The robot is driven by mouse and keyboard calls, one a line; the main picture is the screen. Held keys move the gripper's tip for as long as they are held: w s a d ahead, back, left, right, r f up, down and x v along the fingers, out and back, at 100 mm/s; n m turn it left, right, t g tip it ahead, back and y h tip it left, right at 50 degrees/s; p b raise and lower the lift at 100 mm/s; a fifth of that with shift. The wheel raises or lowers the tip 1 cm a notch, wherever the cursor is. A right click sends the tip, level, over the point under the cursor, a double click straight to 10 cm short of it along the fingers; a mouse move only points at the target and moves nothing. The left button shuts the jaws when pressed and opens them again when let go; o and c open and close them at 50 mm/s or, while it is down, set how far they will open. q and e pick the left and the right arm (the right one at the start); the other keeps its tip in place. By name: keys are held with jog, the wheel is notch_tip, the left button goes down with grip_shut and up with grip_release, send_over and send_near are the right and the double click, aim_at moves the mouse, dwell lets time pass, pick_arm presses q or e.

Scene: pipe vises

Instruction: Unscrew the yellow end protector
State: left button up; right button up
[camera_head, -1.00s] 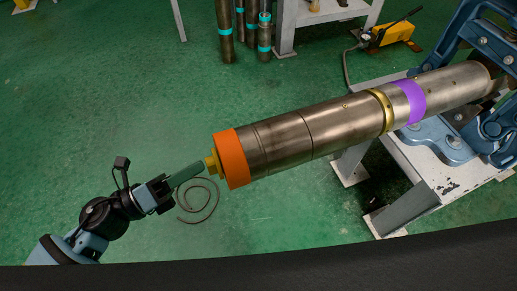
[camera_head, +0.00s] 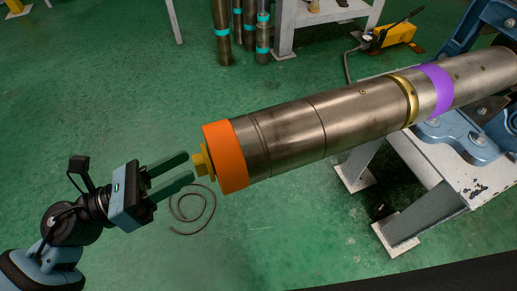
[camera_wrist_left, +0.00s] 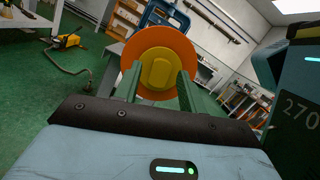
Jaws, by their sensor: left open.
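The yellow end protector (camera_head: 203,162) is a small stepped knob on the orange ring (camera_head: 226,156) at the near end of a long steel pipe (camera_head: 310,128). My left gripper (camera_head: 190,166) is open, with its two green fingers pointing at the protector. In the head view the fingertips are just short of it, one above and one below its line. In the left wrist view the yellow protector (camera_wrist_left: 158,73) shows between the two spread fingers, with the orange ring (camera_wrist_left: 158,48) behind it. I see no contact. My right gripper is not in view.
The pipe, with a purple band (camera_head: 436,90), rests in a blue vise (camera_head: 470,140) on a white stand (camera_head: 430,185). A yellow pump (camera_head: 393,35) stands at the back. A thin coiled hose (camera_head: 193,210) lies on the open green floor below the protector.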

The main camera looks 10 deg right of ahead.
pick_arm(q)
jog(key=shift+d, duration=0.1)
dwell(0.3)
jog(key=shift+p+x, duration=0.45)
jog(key=shift+x, duration=0.5)
jog(key=shift+s+d+f, duration=0.15)
jog(key=shift+f, duration=0.2)
